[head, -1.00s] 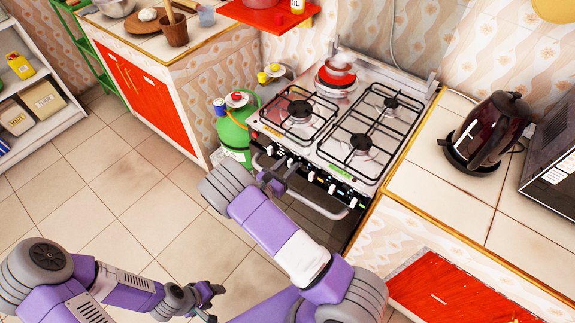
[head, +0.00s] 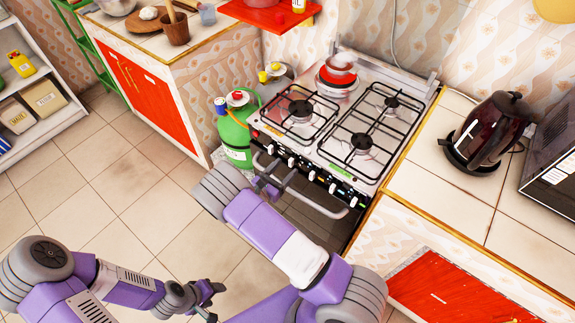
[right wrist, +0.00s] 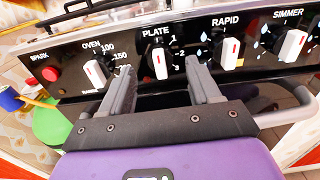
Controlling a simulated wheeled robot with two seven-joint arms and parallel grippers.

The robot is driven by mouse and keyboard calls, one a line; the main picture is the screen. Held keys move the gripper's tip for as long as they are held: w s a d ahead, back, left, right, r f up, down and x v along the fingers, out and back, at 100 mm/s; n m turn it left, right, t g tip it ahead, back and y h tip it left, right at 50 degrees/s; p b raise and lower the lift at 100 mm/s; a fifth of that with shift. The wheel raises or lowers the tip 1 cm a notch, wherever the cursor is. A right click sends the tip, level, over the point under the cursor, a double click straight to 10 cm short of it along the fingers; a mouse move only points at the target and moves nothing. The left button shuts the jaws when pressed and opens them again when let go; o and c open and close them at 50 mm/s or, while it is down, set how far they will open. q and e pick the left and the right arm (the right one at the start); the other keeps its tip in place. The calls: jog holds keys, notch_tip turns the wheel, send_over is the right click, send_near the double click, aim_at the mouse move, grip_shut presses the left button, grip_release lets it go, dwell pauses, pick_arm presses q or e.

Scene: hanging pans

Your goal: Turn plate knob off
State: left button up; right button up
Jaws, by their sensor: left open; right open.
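The plate knob (right wrist: 159,66) is white with a red line that stands close to vertical. It sits under the "PLATE" label on the stove's black front panel, in the middle of the right wrist view. My right gripper (right wrist: 160,76) is open, with one finger to the left of this knob and one to the right. Whether the fingers touch it cannot be told. In the head view my right gripper (head: 270,184) is in front of the stove (head: 335,150). My left gripper (head: 208,294) is open and empty, low over the floor.
The oven knob (right wrist: 95,73) is just left of the left finger, and the rapid knob (right wrist: 229,53) is right of the right finger. The oven handle (head: 325,208) runs below the panel. A green gas bottle (head: 233,135) stands left of the stove. The floor at left is clear.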

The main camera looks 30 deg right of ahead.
jog(key=shift+v, duration=2.55)
